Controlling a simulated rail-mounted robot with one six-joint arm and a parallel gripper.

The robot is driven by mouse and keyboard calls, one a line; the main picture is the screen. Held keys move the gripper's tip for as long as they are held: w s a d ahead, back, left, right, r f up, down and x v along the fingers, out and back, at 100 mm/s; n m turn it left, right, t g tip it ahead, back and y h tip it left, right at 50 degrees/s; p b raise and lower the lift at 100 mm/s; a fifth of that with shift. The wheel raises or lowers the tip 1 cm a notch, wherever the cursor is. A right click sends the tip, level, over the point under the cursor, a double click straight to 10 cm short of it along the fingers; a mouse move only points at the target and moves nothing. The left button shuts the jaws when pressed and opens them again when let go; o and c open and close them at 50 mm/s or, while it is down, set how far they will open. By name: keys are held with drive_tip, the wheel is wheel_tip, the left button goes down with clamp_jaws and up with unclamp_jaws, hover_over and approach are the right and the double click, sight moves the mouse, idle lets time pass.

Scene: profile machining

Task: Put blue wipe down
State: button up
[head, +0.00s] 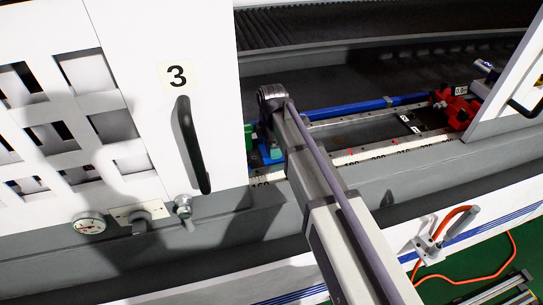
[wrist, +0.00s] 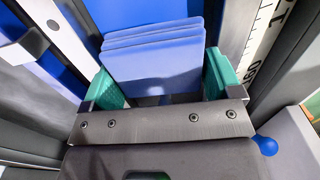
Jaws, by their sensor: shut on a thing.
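The blue wipe (wrist: 155,68) is a folded, layered light-blue pad in the wrist view. My gripper (wrist: 160,82) has teal fingers on both sides of it and is shut on it. The wipe sticks out ahead of the fingers, over a darker blue surface (wrist: 140,12). Whether the wipe touches that surface is unclear. In the head view my arm reaches into the machine opening, and my gripper (head: 262,147) is mostly hidden behind the arm, with only small green and blue patches showing.
A numbered scale (wrist: 262,40) runs along the right in the wrist view. In the head view, a white door marked 3 (head: 210,80) stands left of the opening. A red clamp (head: 456,108) sits at the right of the bed. A blue bar (head: 345,108) lies along the back.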

wheel_tip(320, 180, down, 4)
drive_tip(key=shift+r+b, duration=0.25)
drive_tip(key=shift+b, duration=0.75)
drive_tip(key=shift+r, duration=0.3)
drive_tip(key=shift+f, duration=0.1)
drive_tip(key=o, duration=0.4)
drive_tip(key=shift+f, duration=0.15)
drive_tip(key=shift+o, duration=1.3)
wheel_tip(320, 180, up, 13)
drive_tip(key=p, duration=1.2)
drive_tip(key=shift+p, duration=0.4)
drive_tip(key=shift+f, duration=0.25)
